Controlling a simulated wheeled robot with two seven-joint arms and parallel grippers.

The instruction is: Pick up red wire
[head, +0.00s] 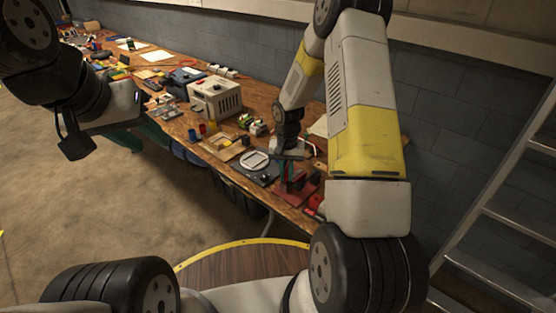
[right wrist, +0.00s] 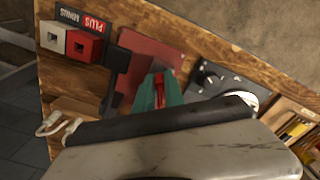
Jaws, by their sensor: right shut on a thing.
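My right gripper (right wrist: 160,92) reaches down over the right end of the workbench, and its green fingers are shut on a narrow red piece (right wrist: 159,90), which looks like part of the red wire. The rest of the wire is hidden or too small to make out. In the head view the right gripper (head: 290,178) is over a dark red plate (head: 297,197), which also shows in the right wrist view (right wrist: 148,47). My left gripper (head: 76,143) hangs at the left, away from the bench; its finger gap is not clear.
A red block (right wrist: 84,47) and a white block stand beside a PLUS/MINUS label (right wrist: 82,22). A dark plate with a pale ring (head: 255,161), a wooden tray (head: 224,147) and a beige box (head: 215,97) stand along the bench. A ladder (head: 500,214) stands at right.

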